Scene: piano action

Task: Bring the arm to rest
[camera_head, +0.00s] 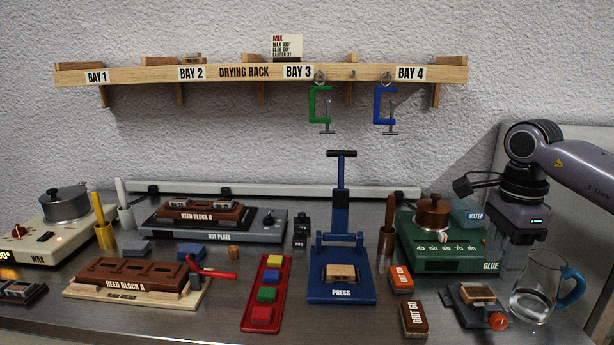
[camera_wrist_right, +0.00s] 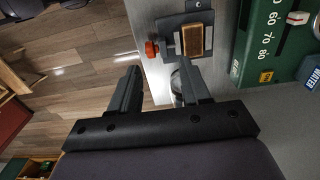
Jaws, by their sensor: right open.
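My right arm comes in from the right in the head view. Its gripper (camera_head: 512,262) points down at the right end of the bench, beside the green glue heater (camera_head: 440,255) and close to the glass jug (camera_head: 538,290) with the blue handle. In the right wrist view the two fingers of the gripper (camera_wrist_right: 156,85) stand apart with nothing held between them. The fingertips lie near the small grey fixture (camera_wrist_right: 172,38) with the wooden block and red knob. Contact with the jug cannot be told. My left gripper is not in view.
The blue press (camera_head: 341,291) stands mid-bench. The drying rack (camera_head: 245,73) hangs on the wall, with green (camera_head: 317,105) and blue (camera_head: 381,105) clamps below. A water container (camera_head: 468,213) sits behind the heater. Wooden floor (camera_wrist_right: 75,70) shows past the bench edge.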

